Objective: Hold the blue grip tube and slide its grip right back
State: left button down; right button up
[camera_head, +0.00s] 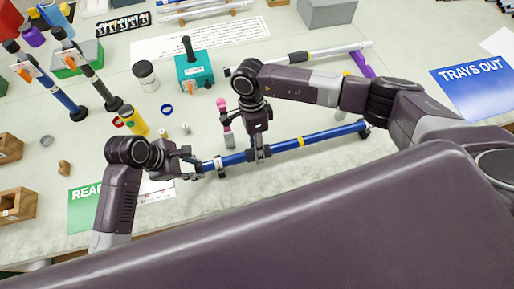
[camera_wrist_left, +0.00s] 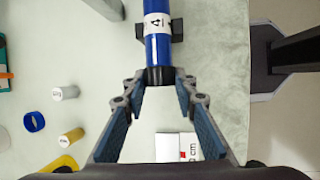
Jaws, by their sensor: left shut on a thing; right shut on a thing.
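The blue grip tube (camera_head: 330,133) lies slanted across the table, with a yellow band and a white label band marked 4 near its left end. My left gripper (camera_head: 193,166) is at this left end. In the left wrist view its fingertips (camera_wrist_left: 164,77) are shut on the short black grip (camera_wrist_left: 160,75) at the tube's end, just below the label (camera_wrist_left: 157,24). My right gripper (camera_head: 259,153) is shut on the blue tube from above, between the label and the yellow band. The fingers hide part of the tube there.
Dark supports stand under the tube, one near the label (camera_head: 222,172) and one at the far right end (camera_head: 366,132).

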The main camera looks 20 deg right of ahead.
aim_at(242, 154)
grip_shut()
jog(key=shift+w+a, duration=0.1)
jog(key=shift+a, duration=2.35)
pick_arm(q)
jog(key=shift+d, duration=0.1)
pick_arm(e)
jog(key=o, duration=1.1)
grip_release()
jog(key=shift+d+r, duration=0.1)
jog(key=v, duration=1.2)
